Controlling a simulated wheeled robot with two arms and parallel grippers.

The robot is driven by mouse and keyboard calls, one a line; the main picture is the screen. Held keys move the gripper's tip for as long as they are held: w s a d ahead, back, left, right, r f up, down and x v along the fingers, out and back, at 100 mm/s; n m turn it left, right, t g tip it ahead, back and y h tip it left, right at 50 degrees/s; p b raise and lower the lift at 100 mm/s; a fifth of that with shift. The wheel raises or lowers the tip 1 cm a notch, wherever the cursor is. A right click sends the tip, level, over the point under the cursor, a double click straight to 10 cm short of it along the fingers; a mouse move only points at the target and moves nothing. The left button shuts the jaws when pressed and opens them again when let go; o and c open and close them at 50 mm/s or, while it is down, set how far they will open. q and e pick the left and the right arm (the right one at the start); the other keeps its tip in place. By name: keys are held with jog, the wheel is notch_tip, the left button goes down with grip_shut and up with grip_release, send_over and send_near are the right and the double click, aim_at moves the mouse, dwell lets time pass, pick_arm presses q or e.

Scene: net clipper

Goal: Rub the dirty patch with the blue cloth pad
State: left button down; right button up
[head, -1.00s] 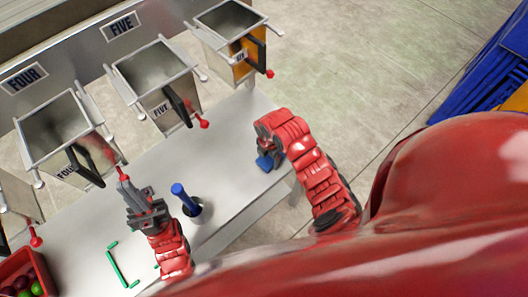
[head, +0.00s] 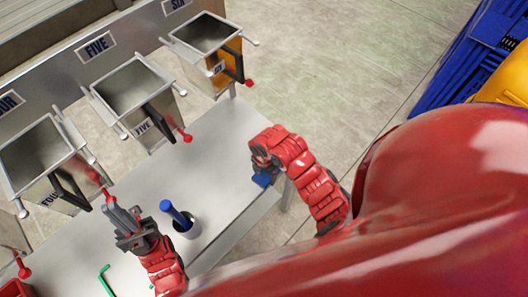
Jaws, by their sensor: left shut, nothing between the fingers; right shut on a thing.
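The blue cloth pad (head: 263,180) is held in my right gripper (head: 262,167), low at the right end of the grey table (head: 215,140). The gripper is shut on the pad, and my wrist hides part of it. I cannot tell whether the pad touches the table top. No dirty patch can be made out on the visible table surface.
Metal bins labelled FOUR (head: 40,155), FIVE (head: 135,95) and SIX (head: 205,40) line the far side, with red-tipped levers. A green bracket (head: 105,280) lies at the lower left. The table's middle is clear.

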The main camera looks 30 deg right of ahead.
jog(key=w+b, duration=0.1)
jog(key=w+a+b, duration=0.1)
jog(key=shift+w+f, duration=0.2)
jog(key=shift+w, duration=0.2)
jog(key=shift+w+a+r+b, duration=0.2)
jog(key=shift+w+r+b, duration=0.05)
jog(key=shift+w+b, duration=0.3)
jog(key=shift+w+a+f+b, duration=0.15)
jog(key=shift+w+b, duration=0.2)
jog(key=shift+b, duration=0.35)
jog(key=shift+w+a+f+b, duration=0.1)
jog(key=shift+w+a+b, duration=0.1)
jog(key=shift+w+b, duration=0.45)
jog(key=shift+w+a+f+b, duration=0.1)
jog(key=shift+w+a+b, duration=0.1)
jog(key=shift+w+b, duration=0.4)
jog(key=shift+w+a+r, duration=0.15)
jog(key=shift+w+r, duration=0.05)
jog(key=shift+r, duration=0.05)
jog(key=w+b, duration=0.1)
jog(key=w+a+b, duration=0.1)
jog(key=w, duration=0.1)
jog(key=shift+f, duration=0.1)
jog(key=shift+w+a+r, duration=0.15)
jog(key=shift+w+r, duration=0.1)
jog(key=shift+w, duration=0.1)
